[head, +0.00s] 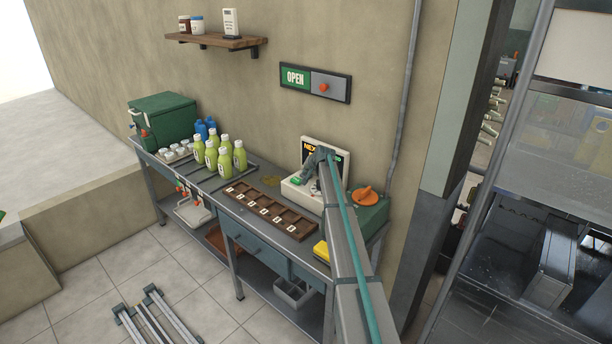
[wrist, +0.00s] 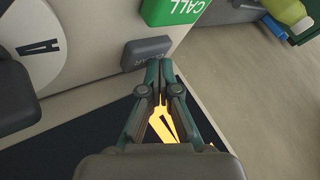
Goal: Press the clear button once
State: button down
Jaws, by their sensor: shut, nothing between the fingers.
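The clear button is a dark grey key (wrist: 146,52) in the wrist view, on a pale console face, its lettering partly hidden by my fingers. My gripper (wrist: 160,68) is shut and empty, with its fingertips over the key's right part. I cannot tell whether they touch it. The green CALL button (wrist: 173,10) is just above the key. In the head view the pale console (head: 303,190) with its dark display stands at the right part of the bench. My gripper (head: 308,176) is over its keys there, and the arm hides part of the console.
In the head view, green bottles (head: 212,152), a wooden compartment tray (head: 268,210) and an orange knob (head: 365,195) on a green box share the bench. A yellow object (head: 321,250) sits at the front edge.

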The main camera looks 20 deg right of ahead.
dwell(0.4)
jog(key=shift+r, duration=0.85)
jog(key=shift+r, duration=0.15)
jog(key=shift+r+p, duration=0.75)
jog(key=shift+r, duration=1.65)
jog(key=shift+r, duration=0.1)
